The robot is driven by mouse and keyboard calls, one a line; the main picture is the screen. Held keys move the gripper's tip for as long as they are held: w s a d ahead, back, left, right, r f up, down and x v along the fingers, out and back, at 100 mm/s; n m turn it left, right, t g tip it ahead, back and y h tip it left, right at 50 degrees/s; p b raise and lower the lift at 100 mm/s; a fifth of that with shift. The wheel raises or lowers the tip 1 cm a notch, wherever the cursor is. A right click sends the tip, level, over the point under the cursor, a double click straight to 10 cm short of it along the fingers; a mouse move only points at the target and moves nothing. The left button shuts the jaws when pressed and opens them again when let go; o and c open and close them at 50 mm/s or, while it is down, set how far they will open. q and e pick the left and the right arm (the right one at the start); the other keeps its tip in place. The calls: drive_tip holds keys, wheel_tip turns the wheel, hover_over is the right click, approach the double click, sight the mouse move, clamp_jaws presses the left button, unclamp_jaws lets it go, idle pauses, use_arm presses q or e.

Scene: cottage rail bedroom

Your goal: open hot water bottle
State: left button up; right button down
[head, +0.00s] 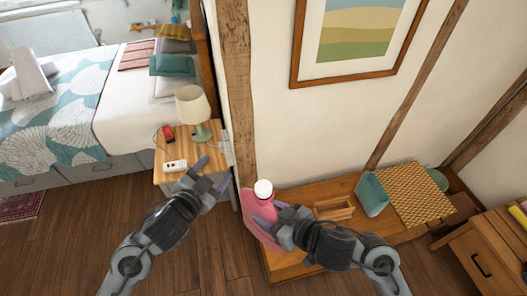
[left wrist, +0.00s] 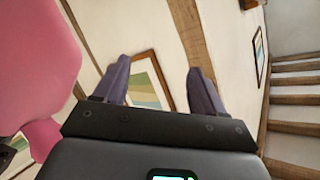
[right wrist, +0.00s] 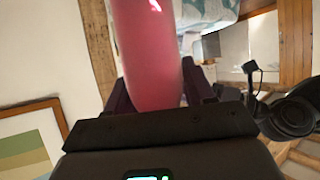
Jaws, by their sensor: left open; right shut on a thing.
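The hot water bottle (head: 258,230) is pink with a white cap (head: 263,188) at its top. My right gripper (head: 262,214) is shut on the bottle and holds it upright or slightly tilted near the wall post. The bottle fills the space between the right fingers in the right wrist view (right wrist: 148,55). My left gripper (head: 213,172) is open and empty, left of the bottle and apart from it. In the left wrist view the two left fingers (left wrist: 160,85) are spread with nothing between them, and the pink bottle (left wrist: 38,65) shows at the left edge.
A wooden nightstand (head: 165,178) with a lamp (head: 193,106) stands behind my left gripper. A low wooden bench (head: 290,262) under my right arm holds a small wooden tray (head: 334,209), a teal box (head: 371,194) and a woven mat (head: 412,194). A wooden post (head: 239,90) rises between them.

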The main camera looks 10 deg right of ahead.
use_arm(q)
drive_tip(key=s+d+r+m+g+h, duration=0.2)
drive_tip(key=s+d+r+m+h, duration=0.15)
drive_tip(key=d+r+m, duration=0.5)
drive_tip(key=s+d+r+m+g+h, duration=0.25)
drive_tip(key=d+r+m+h, duration=0.3)
drive_tip(key=d, duration=0.65)
drive_tip(key=s+d+f+m+g+y, duration=0.1)
drive_tip(key=s+d+m+g+y, duration=0.2)
drive_tip(key=s+d+m+g, duration=0.9)
drive_tip(key=m+t+y, duration=0.5)
drive_tip(key=m+y, duration=0.1)
drive_tip(key=y, duration=0.6)
approach(268, 187)
drive_tip(key=f, duration=0.3)
drive_tip(key=w+f, duration=0.1)
drive_tip(key=f, duration=0.5)
drive_tip(key=shift+w, duration=0.15)
